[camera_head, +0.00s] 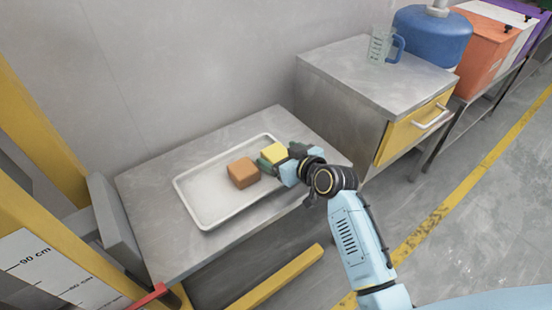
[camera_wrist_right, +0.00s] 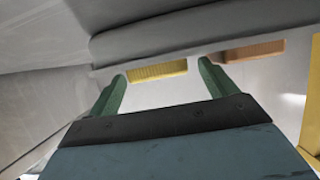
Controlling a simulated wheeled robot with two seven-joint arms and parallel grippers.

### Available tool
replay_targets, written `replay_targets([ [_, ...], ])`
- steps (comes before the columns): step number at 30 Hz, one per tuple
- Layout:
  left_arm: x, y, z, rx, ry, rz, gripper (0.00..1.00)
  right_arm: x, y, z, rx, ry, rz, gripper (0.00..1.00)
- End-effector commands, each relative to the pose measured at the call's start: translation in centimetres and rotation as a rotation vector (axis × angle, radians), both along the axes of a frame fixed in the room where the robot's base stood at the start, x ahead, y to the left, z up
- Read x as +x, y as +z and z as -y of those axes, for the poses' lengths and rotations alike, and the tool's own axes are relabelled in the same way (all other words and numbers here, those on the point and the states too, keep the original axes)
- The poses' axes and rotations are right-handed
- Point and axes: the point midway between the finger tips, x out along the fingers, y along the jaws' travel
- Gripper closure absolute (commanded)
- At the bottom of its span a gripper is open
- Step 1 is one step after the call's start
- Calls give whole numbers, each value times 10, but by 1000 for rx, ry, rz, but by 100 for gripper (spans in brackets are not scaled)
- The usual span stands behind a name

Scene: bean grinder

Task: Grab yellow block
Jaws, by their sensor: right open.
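A yellow block (camera_head: 274,153) lies in the white tray (camera_head: 210,218) on a metal table. My right gripper (camera_head: 278,156) is at the yellow block, with green fingers to either side of it in the head view. In the right wrist view the yellow block (camera_wrist_right: 158,72) shows ahead, between the open green fingertips (camera_wrist_right: 162,76). I cannot tell whether the fingers touch it. An orange-brown block (camera_head: 243,172) sits just left of it in the tray, and right of the fingers in the wrist view (camera_wrist_right: 252,51). My left gripper is not in view.
The metal table (camera_head: 155,190) stands against a grey wall. A higher metal cabinet (camera_head: 345,75) with a yellow drawer (camera_head: 412,128) stands to the right, bearing a clear measuring jug (camera_head: 381,46). A yellow frame post (camera_head: 40,130) is at the left.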

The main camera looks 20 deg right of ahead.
Motion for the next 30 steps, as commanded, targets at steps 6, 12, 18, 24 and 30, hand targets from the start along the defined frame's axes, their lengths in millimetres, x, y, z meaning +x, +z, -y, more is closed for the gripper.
replay_targets([
  [6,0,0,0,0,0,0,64,0,0,0,0,0,0,19],
  [12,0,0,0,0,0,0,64,0,0,0,1,0,0,46],
  [18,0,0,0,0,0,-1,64,0,1,0,0,-1,2,68],
  [24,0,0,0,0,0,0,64,0,1,0,0,-1,2,68],
  [30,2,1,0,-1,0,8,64,0,7,0,1,0,3,68],
])
